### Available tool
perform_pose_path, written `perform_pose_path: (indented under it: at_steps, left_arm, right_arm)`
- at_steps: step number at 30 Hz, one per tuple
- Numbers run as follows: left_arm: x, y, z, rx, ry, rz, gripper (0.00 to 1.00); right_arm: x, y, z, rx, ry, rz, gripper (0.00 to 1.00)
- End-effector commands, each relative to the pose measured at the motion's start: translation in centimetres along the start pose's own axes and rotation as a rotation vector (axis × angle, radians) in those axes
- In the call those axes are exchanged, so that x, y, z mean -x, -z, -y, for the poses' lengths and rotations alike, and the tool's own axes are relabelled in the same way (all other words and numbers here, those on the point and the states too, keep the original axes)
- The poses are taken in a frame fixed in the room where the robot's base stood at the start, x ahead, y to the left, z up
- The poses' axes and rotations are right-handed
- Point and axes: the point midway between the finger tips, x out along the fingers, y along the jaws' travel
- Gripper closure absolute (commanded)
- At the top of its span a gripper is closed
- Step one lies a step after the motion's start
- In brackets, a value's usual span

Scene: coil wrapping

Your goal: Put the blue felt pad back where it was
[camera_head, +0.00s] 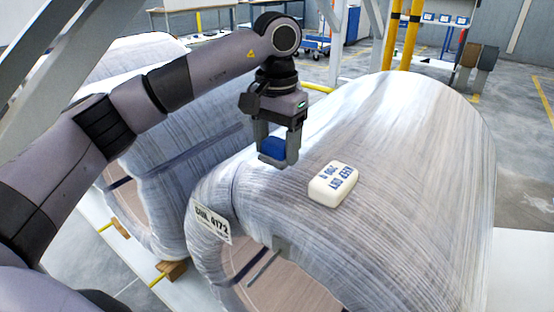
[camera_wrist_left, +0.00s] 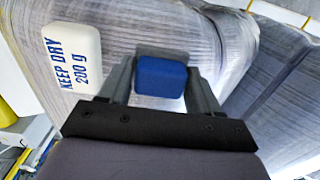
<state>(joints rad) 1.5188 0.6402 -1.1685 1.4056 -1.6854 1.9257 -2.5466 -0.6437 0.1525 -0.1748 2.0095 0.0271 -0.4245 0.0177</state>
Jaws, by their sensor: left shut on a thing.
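The blue felt pad (camera_head: 271,148) is between the fingers of my left gripper (camera_head: 277,160), which is shut on it. It also shows in the left wrist view (camera_wrist_left: 161,82), between the two fingers. The gripper points down over the upper left part of the front wrapped coil (camera_head: 420,150). I cannot tell whether the pad touches the wrap. My right gripper is in neither view.
A white block (camera_head: 333,184) marked "KEEP DRY 200 g" lies on the front coil, right of my left gripper. A second wrapped coil (camera_head: 165,170) stands behind at the left. Wooden chocks (camera_head: 172,270) are on the floor. Yellow posts (camera_head: 401,40) stand behind.

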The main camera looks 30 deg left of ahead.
Motion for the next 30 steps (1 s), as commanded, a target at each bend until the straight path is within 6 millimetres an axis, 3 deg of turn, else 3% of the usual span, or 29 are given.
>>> perform_pose_path:
  at_steps: [6, 18, 19, 21, 30]
  left_arm:
    - [-3.1, -0.1, 0.0, 0.001, 0.0, 0.003, 0.66]
    - [-3.7, -0.1, 0.0, 0.001, 0.0, 0.001, 0.66]
    - [-3.7, -0.1, 0.0, 0.001, 0.0, 0.001, 0.31]
    - [-3.6, -0.1, 0.0, 0.001, 0.0, 0.001, 0.12]
    - [-3.5, -0.1, 0.0, 0.001, 0.0, 0.001, 0.12]
  right_arm:
    - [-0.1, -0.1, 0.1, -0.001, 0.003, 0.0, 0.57]
    - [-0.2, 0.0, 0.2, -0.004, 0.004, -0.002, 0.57]
    - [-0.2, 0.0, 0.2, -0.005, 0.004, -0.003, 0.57]
    - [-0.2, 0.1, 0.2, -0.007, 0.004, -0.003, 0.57]
    - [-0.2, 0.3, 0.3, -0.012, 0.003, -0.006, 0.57]
